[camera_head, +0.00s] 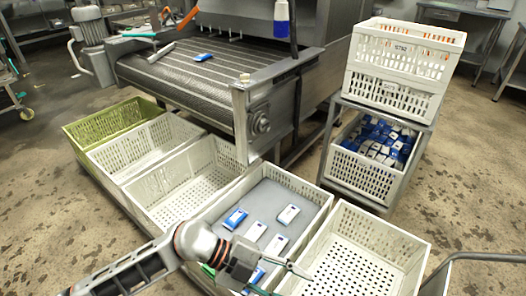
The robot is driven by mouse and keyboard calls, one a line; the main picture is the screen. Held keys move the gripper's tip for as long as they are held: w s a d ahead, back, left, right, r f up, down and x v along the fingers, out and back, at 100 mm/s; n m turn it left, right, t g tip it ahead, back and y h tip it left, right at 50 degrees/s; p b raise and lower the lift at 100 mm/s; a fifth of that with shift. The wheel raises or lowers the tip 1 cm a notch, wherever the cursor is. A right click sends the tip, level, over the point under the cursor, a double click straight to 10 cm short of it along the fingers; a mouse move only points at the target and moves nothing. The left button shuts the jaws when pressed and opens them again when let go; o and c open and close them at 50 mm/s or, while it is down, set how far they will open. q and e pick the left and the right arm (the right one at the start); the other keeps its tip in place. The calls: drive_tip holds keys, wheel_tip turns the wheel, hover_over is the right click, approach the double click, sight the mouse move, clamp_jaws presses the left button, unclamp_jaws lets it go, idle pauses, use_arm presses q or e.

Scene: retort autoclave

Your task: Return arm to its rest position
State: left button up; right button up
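My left arm comes in from the lower left. Its gripper (290,284) is over the near right corner of the crate with a grey bottom (262,205). Its two fingers are spread apart, with nothing seen between them. In that crate lie several small blue-and-white packs, among them a blue one (235,218) and white ones (288,214). One blue pack (254,276) lies close to the gripper and is partly hidden by it. My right gripper is not in view.
Empty white crates (190,180) and a green crate (90,130) stand in a row to the left. An empty white crate (410,244) is to the right. Behind is a conveyor (180,72) with one blue pack (203,57). A rack with stacked crates (400,60) stands right.

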use_arm(q)
drive_tip(key=s+d+r+n+t+h+p, duration=0.1)
drive_tip(key=d+r+n+t+h+p, duration=0.15)
drive_tip(key=r, duration=0.55)
drive_tip(key=d+r+n+t+h+p, duration=0.15)
drive_tip(key=r+h, duration=0.25)
drive_tip(key=r, duration=0.4)
drive_tip(key=w+a+r+n+t+y+p, duration=0.2)
drive_tip(key=w+a+r+n+t+p, duration=0.15)
drive_tip(key=a+n+t, duration=0.65)
drive_tip(key=s+a+f+n+t+y+p, duration=0.3)
drive_tip(key=a+f+n+t+y+p, duration=0.15)
drive_tip(key=a+f+n+y, duration=0.45)
drive_tip(key=s+a+f+n+g+y+p, duration=0.1)
drive_tip(key=s+a+f+g+y+p, duration=0.1)
drive_tip(key=s+a+f, duration=0.3)
drive_tip(key=s+a+f+g+y+p, duration=0.1)
drive_tip(key=s+a+f+g+y, duration=0.2)
drive_tip(key=s, duration=0.7)
drive_tip(key=a+f, duration=0.2)
drive_tip(key=a, duration=0.1)
drive_tip(key=shift+s+a+n+p, duration=0.15)
drive_tip(key=shift+a+n+p, duration=0.1)
drive_tip(key=shift+n+p, duration=0.15)
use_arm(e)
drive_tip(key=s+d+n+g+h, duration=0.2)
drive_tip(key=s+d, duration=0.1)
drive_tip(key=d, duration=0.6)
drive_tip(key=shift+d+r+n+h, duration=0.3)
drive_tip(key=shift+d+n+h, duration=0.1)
